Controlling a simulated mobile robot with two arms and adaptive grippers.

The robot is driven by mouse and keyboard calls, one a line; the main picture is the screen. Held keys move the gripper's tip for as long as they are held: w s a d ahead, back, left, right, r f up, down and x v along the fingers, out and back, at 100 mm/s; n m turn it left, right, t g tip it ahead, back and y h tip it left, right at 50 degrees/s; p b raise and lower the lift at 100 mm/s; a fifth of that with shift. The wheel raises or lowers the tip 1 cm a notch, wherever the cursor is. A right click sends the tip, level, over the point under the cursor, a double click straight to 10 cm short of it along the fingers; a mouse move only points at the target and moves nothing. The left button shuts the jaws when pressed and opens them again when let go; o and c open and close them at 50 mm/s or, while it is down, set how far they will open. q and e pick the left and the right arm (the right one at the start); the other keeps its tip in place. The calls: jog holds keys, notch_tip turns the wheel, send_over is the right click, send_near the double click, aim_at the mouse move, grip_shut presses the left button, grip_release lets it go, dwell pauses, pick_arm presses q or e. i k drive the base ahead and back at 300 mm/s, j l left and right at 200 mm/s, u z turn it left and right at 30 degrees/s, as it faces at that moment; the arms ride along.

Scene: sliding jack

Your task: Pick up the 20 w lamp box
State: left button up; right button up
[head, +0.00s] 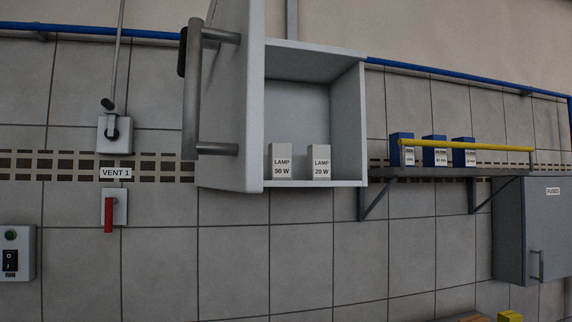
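The 20 W lamp box (320,164) is a small white box labelled "LAMP 20 W". It stands upright on the floor of an open grey wall cabinet (348,120), right of the middle. A similar "LAMP 50 W" box (281,163) stands to its left, with a gap between them. Neither of my grippers shows in the head view.
The cabinet door (228,110) stands open on the left, with a long bar handle (193,90). A shelf (450,171) with blue boxes and a yellow rail (470,146) is at right, above a fuses cabinet (522,230). Switches are on the left wall.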

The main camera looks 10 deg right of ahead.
aim_at(319, 156)
jog(key=i+l+u, duration=0.15)
jog(key=l+u, duration=0.2)
jog(key=l, duration=0.75)
jog(key=l+u, duration=0.35)
jog(key=l, duration=0.75)
